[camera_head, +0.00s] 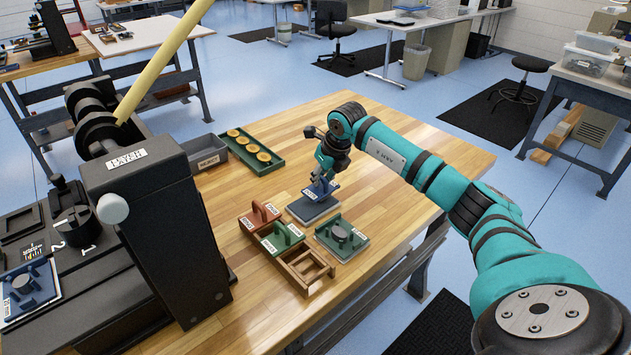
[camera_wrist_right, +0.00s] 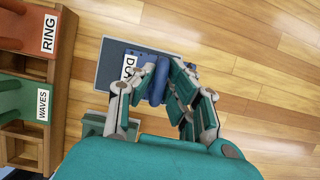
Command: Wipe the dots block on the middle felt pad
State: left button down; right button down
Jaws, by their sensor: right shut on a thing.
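My right gripper (camera_head: 324,175) is shut on the upright handle of the blue dots block (camera_head: 319,190). In the right wrist view, my right gripper (camera_wrist_right: 161,92) has its fingers on both sides of the handle of the dots block (camera_wrist_right: 159,73), and its white label is partly covered. The block is at a dark grey felt pad (camera_head: 314,211), which also shows in the wrist view (camera_wrist_right: 107,72). I cannot tell whether the block touches the pad. My left gripper is not in view.
A wooden rack (camera_head: 304,281) beside the pad holds a red ring block (camera_head: 261,214) and a green waves block (camera_head: 282,238); its near compartment is empty. A green plate with a round grey knob (camera_head: 341,237) lies nearby. A large black lever press (camera_head: 160,220) stands left.

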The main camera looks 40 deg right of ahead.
jog(key=shift+w+d, duration=0.1)
jog(key=shift+d, duration=0.35)
dwell(0.4)
jog(key=shift+a, duration=0.15)
jog(key=shift+s+a+f+p, duration=0.1)
jog(key=shift+s+a+p, duration=0.05)
jog(key=shift+a, duration=1)
jog(key=shift+s+a+p, duration=0.15)
jog(key=shift+a+p, duration=0.05)
jog(key=shift+a, duration=0.95)
jog(key=shift+s+a+f+p, duration=0.1)
jog(key=shift+s+a+p, duration=0.05)
jog(key=shift+a, duration=1)
jog(key=shift+d, duration=0.1)
